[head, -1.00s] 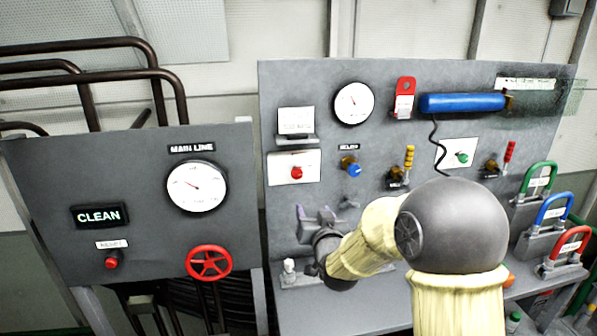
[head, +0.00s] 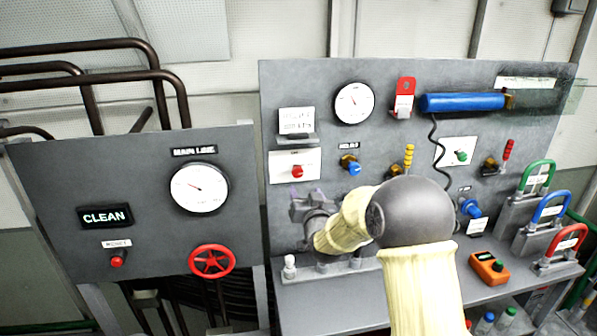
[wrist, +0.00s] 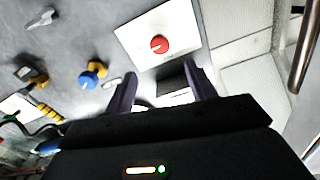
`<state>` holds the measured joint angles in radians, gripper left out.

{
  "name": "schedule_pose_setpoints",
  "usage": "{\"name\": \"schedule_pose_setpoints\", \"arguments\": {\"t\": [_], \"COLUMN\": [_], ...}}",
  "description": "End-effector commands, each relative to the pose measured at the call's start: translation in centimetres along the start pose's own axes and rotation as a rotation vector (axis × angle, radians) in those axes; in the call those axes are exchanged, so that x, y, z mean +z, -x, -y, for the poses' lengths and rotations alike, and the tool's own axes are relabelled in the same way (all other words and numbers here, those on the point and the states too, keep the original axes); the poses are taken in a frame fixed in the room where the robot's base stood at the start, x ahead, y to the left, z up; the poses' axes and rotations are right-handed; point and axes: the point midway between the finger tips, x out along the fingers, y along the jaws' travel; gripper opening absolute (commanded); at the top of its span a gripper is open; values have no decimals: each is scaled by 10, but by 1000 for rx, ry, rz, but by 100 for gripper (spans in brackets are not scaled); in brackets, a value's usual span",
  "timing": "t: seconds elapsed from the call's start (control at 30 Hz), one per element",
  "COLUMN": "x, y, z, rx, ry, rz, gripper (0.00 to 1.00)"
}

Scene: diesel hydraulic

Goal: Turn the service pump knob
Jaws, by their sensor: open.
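Several knobs sit on the large grey panel; the small labels are too blurred to tell which one is the service pump knob. A red knob (head: 297,171) on a white plate is nearest my gripper (head: 308,193), which is just below it, with purple fingers apart. In the wrist view the same red knob (wrist: 159,44) lies beyond the open fingertips (wrist: 163,82), between them in line and apart from them. A blue knob with a brass body (head: 354,167) is to its right. A green knob (head: 461,156) is on another white plate. Nothing is held.
Yellow (head: 408,157) and red (head: 507,150) levers, a pressure gauge (head: 354,103) and a blue cylinder (head: 462,103) are on the panel. A left panel holds a red handwheel (head: 212,261). An orange box (head: 489,268) and padlock-like shackles (head: 540,174) stand on the shelf.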

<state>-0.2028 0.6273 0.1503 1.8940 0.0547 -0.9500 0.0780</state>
Motion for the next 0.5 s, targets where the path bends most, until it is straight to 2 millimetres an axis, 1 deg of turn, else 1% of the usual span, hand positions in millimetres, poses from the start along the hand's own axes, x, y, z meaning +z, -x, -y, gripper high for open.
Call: {"name": "schedule_pose_setpoints", "arguments": {"t": [0.03,0.1,0.5], "x": [-3,-2,-3], "y": [-8,-19,-73], "z": [1,0,-2], "rx": [0,1,3], "ry": [0,0,0], "rz": [0,1,0], "gripper": [56,56,56]}}
